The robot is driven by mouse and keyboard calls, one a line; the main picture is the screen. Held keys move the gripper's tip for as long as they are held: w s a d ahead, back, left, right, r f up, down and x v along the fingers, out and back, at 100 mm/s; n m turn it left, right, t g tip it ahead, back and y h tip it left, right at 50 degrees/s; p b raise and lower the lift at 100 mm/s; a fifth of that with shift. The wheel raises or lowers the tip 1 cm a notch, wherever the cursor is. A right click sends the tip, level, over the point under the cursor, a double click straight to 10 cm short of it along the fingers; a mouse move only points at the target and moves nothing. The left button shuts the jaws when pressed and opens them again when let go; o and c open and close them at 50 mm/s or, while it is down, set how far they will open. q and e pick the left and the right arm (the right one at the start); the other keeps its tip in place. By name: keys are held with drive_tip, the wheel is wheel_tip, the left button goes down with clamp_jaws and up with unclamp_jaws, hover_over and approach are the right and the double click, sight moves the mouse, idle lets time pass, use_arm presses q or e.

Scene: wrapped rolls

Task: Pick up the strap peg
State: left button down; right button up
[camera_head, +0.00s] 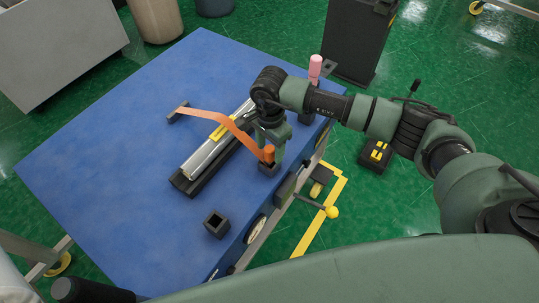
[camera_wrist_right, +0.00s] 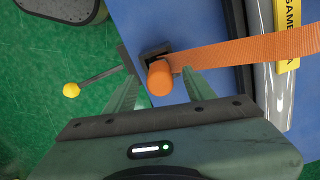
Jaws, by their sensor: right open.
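The orange strap peg (camera_head: 269,153) stands in a small black square holder (camera_head: 268,168) near the right edge of the blue table. The orange strap (camera_head: 219,118) runs from it across the silver roll (camera_head: 205,155) to a dark block (camera_head: 179,110). My right gripper (camera_head: 276,150) is at the peg. In the right wrist view, the peg (camera_wrist_right: 160,78) shows end-on between the two green fingers of this gripper (camera_wrist_right: 161,88), with gaps visible on both sides. The gripper is open. My left gripper is not in view.
An empty black square holder (camera_head: 216,223) stands near the table's front edge. A pink-handled peg (camera_head: 315,68) stands beyond my right wrist. A lever with a yellow knob (camera_head: 332,212) sticks out from the table's side. The left part of the blue table (camera_head: 100,165) is clear.

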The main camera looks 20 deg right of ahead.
drive_tip(key=shift+f, duration=0.2)
clamp_jaws()
drive_tip(key=shift+r, duration=0.15)
